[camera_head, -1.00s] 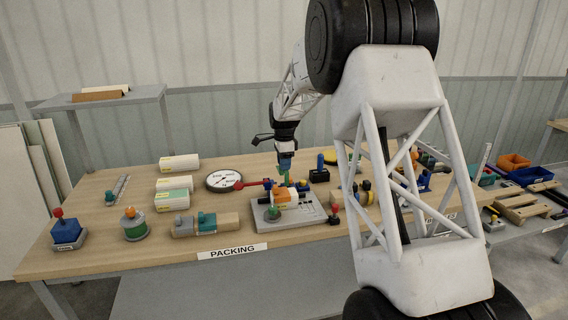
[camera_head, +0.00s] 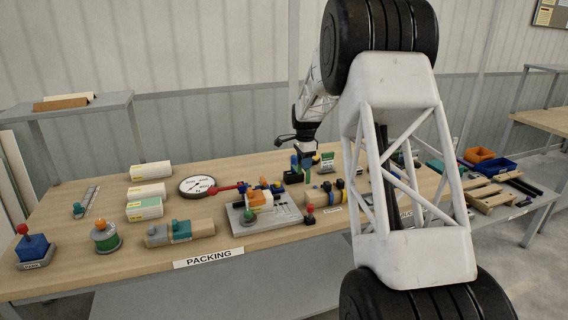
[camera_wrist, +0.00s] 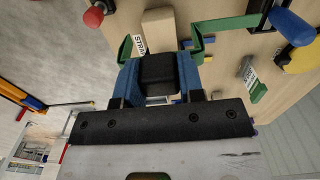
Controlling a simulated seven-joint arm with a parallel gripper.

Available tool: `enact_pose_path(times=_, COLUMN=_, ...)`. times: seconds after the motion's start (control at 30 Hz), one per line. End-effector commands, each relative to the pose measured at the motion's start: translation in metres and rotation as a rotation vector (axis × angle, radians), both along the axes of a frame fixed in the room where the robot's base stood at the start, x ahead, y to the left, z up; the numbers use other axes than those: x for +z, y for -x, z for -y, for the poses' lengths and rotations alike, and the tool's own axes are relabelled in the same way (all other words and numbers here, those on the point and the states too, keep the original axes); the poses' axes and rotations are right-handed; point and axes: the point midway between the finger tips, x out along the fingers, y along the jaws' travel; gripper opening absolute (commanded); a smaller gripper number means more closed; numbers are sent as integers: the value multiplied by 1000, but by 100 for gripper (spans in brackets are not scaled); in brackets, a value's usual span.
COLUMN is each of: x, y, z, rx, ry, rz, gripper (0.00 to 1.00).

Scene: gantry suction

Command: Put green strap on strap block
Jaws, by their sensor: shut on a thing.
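My gripper (camera_head: 304,164) has blue fingers and is shut on the green strap (camera_head: 294,162), held above the table. In the wrist view, green bent ends of the strap stick out on both sides of my gripper (camera_wrist: 160,76), the right one (camera_wrist: 202,42) and the left one. The strap's middle is hidden by the fingers. The wooden strap block (camera_wrist: 158,24), with a partly hidden "STRAP" label, shows just beyond the fingers. In the head view the block (camera_head: 314,197) stands below my gripper. I cannot tell whether strap and block touch.
A grey fixture plate (camera_head: 285,214) with an orange and white part lies left of the block. A red-topped knob (camera_head: 310,210) stands close beside the block. A round dial (camera_head: 197,187) lies farther left.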

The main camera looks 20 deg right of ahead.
Motion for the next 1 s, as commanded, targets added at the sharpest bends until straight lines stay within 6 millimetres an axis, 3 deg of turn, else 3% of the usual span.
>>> enact_pose_path(times=0.1, x=-1, y=4, z=24, rx=-2, ry=0, rz=2, gripper=12)
enact_pose_path(times=0.3, x=-2, y=8, z=42, rx=0, ry=1, rz=4, gripper=12)
enact_pose_path(times=1.0, x=-6, y=9, z=44, rx=1, ry=1, rz=5, gripper=12)
